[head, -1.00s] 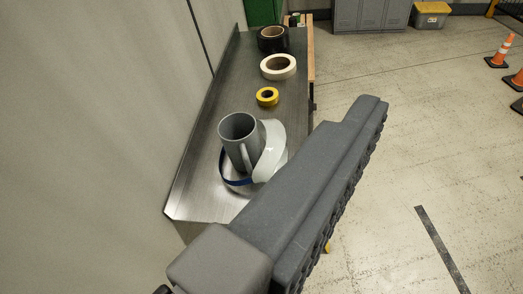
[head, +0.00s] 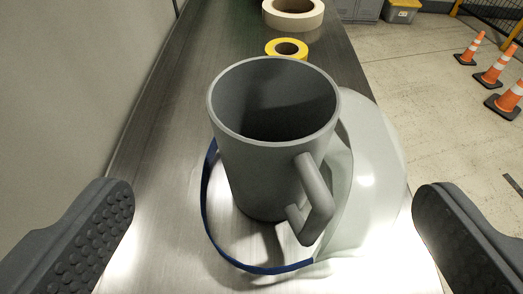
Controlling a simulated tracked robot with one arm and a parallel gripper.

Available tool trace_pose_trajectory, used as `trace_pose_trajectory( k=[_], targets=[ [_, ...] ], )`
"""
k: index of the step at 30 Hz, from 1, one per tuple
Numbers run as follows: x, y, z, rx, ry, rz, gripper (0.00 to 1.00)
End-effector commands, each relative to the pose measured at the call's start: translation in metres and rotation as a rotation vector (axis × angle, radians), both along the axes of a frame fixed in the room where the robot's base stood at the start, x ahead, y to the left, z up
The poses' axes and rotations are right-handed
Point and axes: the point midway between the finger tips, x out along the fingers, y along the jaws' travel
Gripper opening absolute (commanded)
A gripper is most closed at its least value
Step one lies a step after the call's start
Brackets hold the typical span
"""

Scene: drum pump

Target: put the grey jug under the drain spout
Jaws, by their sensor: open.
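The grey jug (head: 255,165) stands upright on the metal bench, its open top facing up and its handle toward the right front. It looks empty inside. A clear face shield (head: 375,170) with a blue band (head: 215,232) lies around the jug's base, its visor close against the jug's right side. My gripper (head: 272,222) is open, one padded finger at the left and one at the right of the picture, with the jug and the shield between them, apart from both fingers. No drain spout is in view.
The metal bench (head: 165,135) runs away along a wall at the left. A yellow tape roll (head: 287,48) and a cream tape roll (head: 293,12) lie behind the jug. Orange cones (head: 493,68) and a grey bin (head: 401,10) stand on the floor at the right.

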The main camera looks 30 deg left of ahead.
Motion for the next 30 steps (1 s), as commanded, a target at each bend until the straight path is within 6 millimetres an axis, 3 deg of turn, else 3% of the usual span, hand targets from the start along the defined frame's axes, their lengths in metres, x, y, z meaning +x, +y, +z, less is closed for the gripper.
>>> trace_pose_trajectory(
  k=[12,23,30],
  targets=[
    [0.040,0.026,-0.019,0.000,0.001,0.004,0.96],
    [0.054,0.035,-0.024,-0.001,0.001,0.004,0.96],
    [0.074,0.046,-0.027,0.000,0.001,0.005,0.96]
  ],
)
